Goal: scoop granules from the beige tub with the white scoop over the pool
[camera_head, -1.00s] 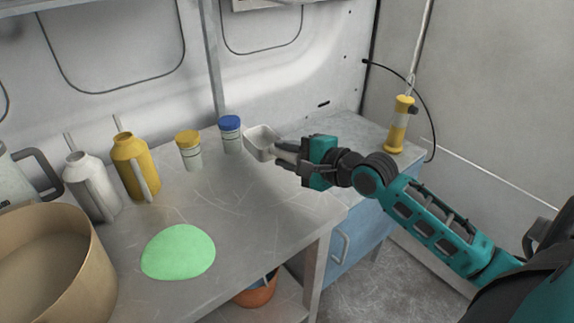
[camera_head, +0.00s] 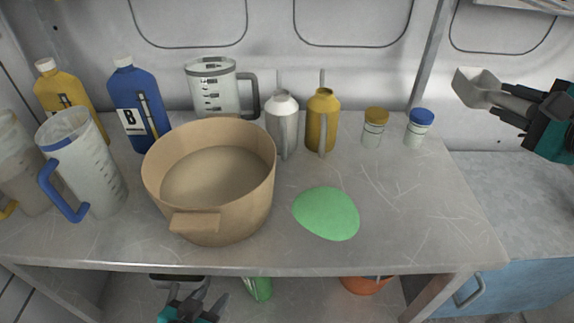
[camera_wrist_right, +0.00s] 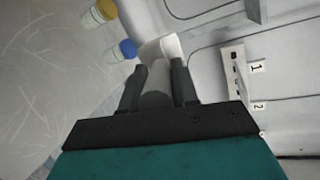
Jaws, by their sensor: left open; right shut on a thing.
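The beige tub (camera_head: 222,217) stands on the metal table, left of centre in the head view. Its inside shows a flat tan surface. The green pool (camera_head: 326,213) lies flat on the table to the right of the tub. The white scoop (camera_head: 478,86) is held by my right gripper (camera_head: 509,103), up at the right, well away from the tub and pool. In the right wrist view the scoop (camera_wrist_right: 160,65) sits between both fingers, its bowl pointing away. My left gripper (camera_head: 190,300) is low in front of the table edge, fingers apart and empty.
Behind the tub stand a blue bottle (camera_head: 138,108), a clear jug (camera_head: 222,88), a silver can (camera_head: 284,125) and a yellow can (camera_head: 321,120). A blue-handled jug (camera_head: 85,165) is left. Jars with yellow (camera_head: 374,127) and blue lids (camera_head: 419,127) stand right. The table's front right is clear.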

